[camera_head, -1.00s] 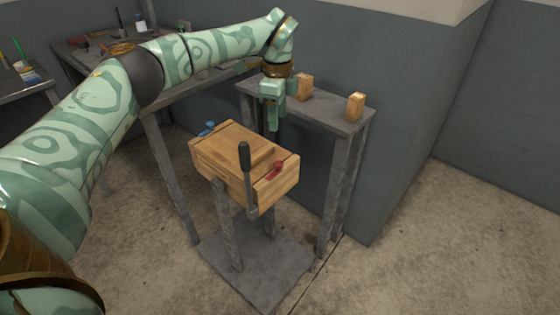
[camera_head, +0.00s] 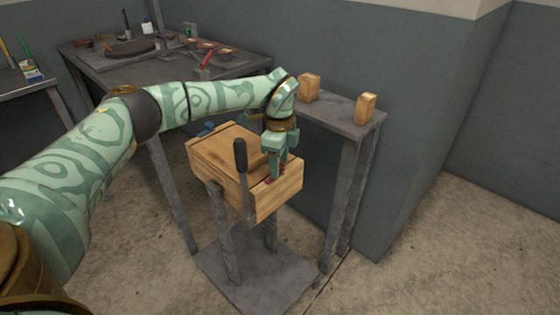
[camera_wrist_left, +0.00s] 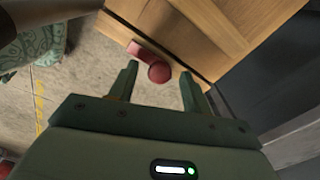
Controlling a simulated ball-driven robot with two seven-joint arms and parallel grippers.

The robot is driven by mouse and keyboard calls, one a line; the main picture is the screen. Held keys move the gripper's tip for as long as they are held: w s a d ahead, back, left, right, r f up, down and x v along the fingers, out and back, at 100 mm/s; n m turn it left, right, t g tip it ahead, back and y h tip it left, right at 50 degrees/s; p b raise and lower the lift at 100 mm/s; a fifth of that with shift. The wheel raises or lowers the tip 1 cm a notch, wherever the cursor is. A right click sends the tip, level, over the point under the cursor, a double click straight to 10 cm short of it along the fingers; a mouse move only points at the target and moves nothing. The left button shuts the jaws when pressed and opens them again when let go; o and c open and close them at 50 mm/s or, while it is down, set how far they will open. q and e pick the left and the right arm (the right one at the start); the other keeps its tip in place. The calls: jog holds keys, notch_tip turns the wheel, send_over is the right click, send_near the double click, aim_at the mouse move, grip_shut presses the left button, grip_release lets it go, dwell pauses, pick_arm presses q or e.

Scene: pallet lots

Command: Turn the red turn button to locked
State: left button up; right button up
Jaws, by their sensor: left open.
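The red turn button (camera_wrist_left: 152,62) is on the edge of a wooden box (camera_head: 228,168). In the left wrist view it shows a bar and a round knob between my open fingertips, a little beyond them. In the head view only a bit of the red button (camera_head: 276,179) shows under my left gripper (camera_head: 273,175). My left gripper (camera_wrist_left: 158,85) is open and points down at the button; I cannot tell if it touches. Whether the button is at locked is not clear. My right gripper is not in view.
A dark-handled lever (camera_head: 241,160) stands up at the box's front, close to my left gripper. A blue button (camera_head: 206,128) is at the box's far left. Behind is a narrow shelf (camera_head: 340,118) with two wooden blocks. A cluttered bench (camera_head: 110,82) stands at the back left.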

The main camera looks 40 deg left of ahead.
pick_arm(q)
jog(key=c, duration=1)
